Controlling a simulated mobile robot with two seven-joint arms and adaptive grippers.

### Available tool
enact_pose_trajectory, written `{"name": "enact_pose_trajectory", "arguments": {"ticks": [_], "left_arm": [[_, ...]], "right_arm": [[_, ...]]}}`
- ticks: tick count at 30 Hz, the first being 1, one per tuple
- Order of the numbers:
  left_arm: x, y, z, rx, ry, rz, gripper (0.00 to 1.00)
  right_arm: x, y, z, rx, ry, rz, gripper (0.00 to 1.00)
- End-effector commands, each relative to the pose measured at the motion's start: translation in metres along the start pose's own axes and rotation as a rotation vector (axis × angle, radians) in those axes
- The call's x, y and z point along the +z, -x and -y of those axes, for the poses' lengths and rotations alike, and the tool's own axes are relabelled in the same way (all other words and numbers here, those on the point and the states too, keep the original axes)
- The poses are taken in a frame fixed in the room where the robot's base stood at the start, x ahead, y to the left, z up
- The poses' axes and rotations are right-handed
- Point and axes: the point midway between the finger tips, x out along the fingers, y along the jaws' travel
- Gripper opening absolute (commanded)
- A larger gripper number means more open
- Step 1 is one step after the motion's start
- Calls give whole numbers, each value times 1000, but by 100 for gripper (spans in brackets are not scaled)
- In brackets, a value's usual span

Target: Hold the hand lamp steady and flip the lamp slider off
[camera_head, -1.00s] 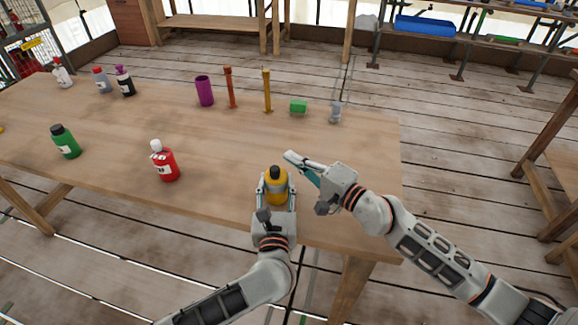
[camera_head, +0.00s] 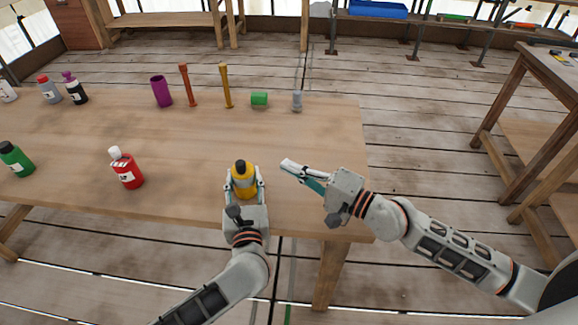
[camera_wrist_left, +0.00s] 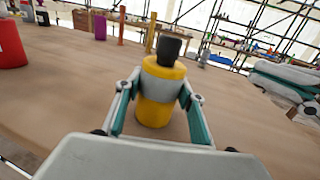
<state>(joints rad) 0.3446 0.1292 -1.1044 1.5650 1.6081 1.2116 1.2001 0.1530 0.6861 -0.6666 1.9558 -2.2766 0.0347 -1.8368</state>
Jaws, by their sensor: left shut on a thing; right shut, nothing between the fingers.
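The hand lamp, as I take it, is a yellow cylinder (camera_head: 244,187) with a grey band and a black top. It stands upright near the table's front edge. My left gripper (camera_head: 245,184) is shut on it, one finger on each side. In the left wrist view the lamp (camera_wrist_left: 155,112) sits between the teal-lined fingers. I cannot make out the slider. My right gripper (camera_head: 288,167) is shut and empty, to the right of the lamp and apart from it. Part of it shows at the right of the left wrist view (camera_wrist_left: 285,85).
A red bottle (camera_head: 127,172) stands left of the lamp on the wooden table (camera_head: 180,195). A green bottle (camera_head: 15,160) is further left.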

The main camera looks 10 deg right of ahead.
Motion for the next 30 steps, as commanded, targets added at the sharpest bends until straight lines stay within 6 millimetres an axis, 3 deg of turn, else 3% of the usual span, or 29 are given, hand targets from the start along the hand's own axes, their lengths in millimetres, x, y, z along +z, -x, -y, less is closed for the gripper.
{"name": "enact_pose_trajectory", "arguments": {"ticks": [4,5,6,7,20,30], "left_arm": [[0,0,0,1,0,0,14],[0,0,0,1,0,0,44],[0,0,0,1,0,0,54],[0,0,0,1,0,0,58],[-1,6,0,0,0,-2,58],[-2,68,0,0,2,-4,58]], "right_arm": [[0,0,0,0,0,0,0],[0,0,0,0,0,0,0],[0,0,0,0,0,0,0],[0,0,0,0,0,0,0],[0,0,0,0,0,0,0],[0,0,0,0,0,0,0]]}}
